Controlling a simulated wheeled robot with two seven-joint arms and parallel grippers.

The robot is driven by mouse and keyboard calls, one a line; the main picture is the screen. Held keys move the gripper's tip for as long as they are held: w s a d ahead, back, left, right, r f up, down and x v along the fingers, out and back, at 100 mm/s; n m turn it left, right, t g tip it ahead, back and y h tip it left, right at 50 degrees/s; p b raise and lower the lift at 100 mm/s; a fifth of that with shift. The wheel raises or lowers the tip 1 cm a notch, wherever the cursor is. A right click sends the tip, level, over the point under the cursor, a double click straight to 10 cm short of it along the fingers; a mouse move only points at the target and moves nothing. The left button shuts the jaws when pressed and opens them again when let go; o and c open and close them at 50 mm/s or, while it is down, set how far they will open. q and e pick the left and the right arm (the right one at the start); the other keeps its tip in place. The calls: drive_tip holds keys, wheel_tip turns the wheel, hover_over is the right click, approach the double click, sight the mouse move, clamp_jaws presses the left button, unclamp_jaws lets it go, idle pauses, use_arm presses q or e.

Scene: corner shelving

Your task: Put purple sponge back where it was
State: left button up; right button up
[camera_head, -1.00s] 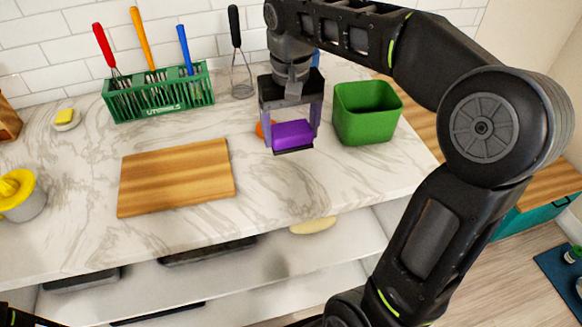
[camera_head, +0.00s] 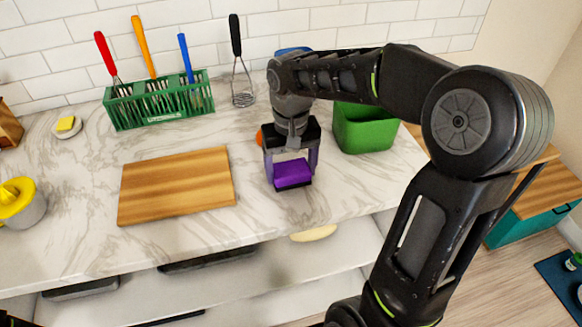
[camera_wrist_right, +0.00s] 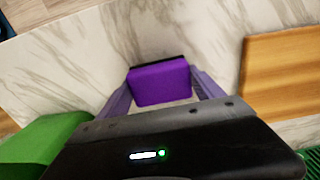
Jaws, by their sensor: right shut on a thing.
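The purple sponge (camera_head: 293,173) is held between the fingers of my right gripper (camera_head: 292,176), over the counter to the right of the cutting board. In the right wrist view the sponge (camera_wrist_right: 160,83) sits between both fingers, with a dark strip along its far edge. My right gripper points down and is shut on the sponge. I cannot tell whether the sponge touches the counter. My left gripper is not clearly seen; only a dark bit of my left arm shows at the lower left corner.
A wooden cutting board (camera_head: 177,186) lies left of the gripper. A green bin (camera_head: 365,132) stands behind and right, partly hidden by my arm. An orange thing (camera_head: 259,137) is just behind the gripper. A green utensil rack (camera_head: 158,106) stands at the back. The marble counter's front edge is near.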

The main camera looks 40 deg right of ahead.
sight(291, 168)
drive_tip(key=shift+f, duration=0.2)
drive_tip(key=o, duration=1.2)
drive_tip(key=shift+r, duration=0.15)
drive_tip(key=shift+r, duration=0.2)
wheel_tip(291, 168, up, 9)
drive_tip(key=shift+f, duration=0.1)
drive_tip(key=shift+r+p, duration=0.9)
drive_tip(key=shift+r, duration=0.6)
